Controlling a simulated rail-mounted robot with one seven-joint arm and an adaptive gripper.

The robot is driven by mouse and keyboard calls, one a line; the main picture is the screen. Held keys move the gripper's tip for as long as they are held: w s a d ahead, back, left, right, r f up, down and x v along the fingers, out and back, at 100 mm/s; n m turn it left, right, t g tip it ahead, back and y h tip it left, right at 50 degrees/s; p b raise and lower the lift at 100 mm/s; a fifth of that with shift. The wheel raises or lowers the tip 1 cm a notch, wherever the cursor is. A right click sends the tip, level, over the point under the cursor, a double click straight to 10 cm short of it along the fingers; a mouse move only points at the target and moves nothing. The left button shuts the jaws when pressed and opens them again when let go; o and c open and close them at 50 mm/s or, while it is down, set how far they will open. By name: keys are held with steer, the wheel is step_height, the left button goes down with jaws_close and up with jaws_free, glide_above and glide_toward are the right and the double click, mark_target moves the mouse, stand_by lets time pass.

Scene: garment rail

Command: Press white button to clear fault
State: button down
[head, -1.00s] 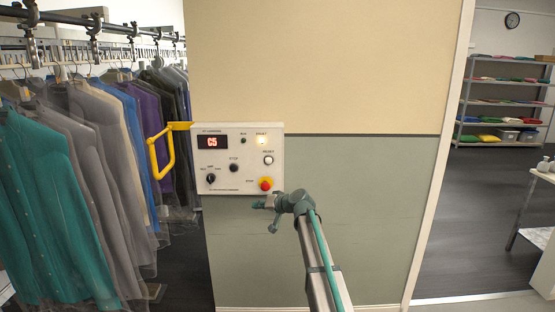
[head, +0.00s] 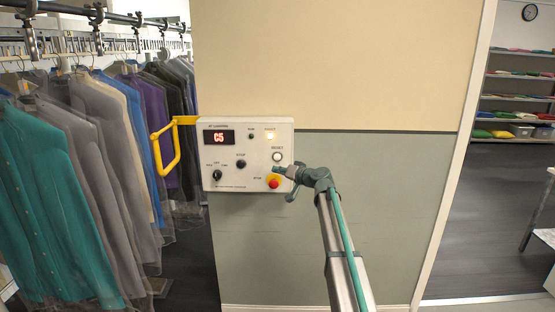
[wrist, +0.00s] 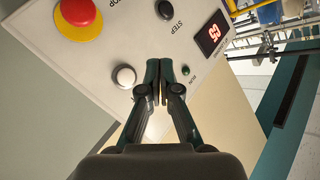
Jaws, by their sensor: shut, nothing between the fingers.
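The white button (head: 278,157), labelled RESET, is on the right side of the white control panel (head: 212,170). In the wrist view the white button (wrist: 124,76) lies just left of my gripper's fingertips (wrist: 160,88), and nothing covers its face. In the head view my gripper (head: 277,169) is in front of the panel, just below the white button and above the red stop button. The fingers are shut and empty. I cannot tell whether the tips touch the panel. The fault lamp (head: 270,134) glows above the button, and the red display (head: 219,137) appears to read C5.
A red mushroom button (head: 273,181) on a yellow base is close below my fingertips. A black STEP button (head: 241,164) and a selector knob (head: 217,175) are further left. A yellow handle (head: 165,150) sticks out at the panel's left, beside hanging garments (head: 60,190).

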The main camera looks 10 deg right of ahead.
mark_target(277, 157)
steer(key=shift+w, duration=0.1)
steer(key=shift+w+d, duration=0.25)
steer(key=shift+w, duration=1.15)
steer(key=shift+w+d, duration=0.3)
steer(key=shift+w, duration=1.15)
steer(key=shift+w+d, duration=0.25)
steer(key=shift+w, duration=1.15)
steer(key=shift+w+f, duration=0.1)
steer(key=shift+w, duration=0.2)
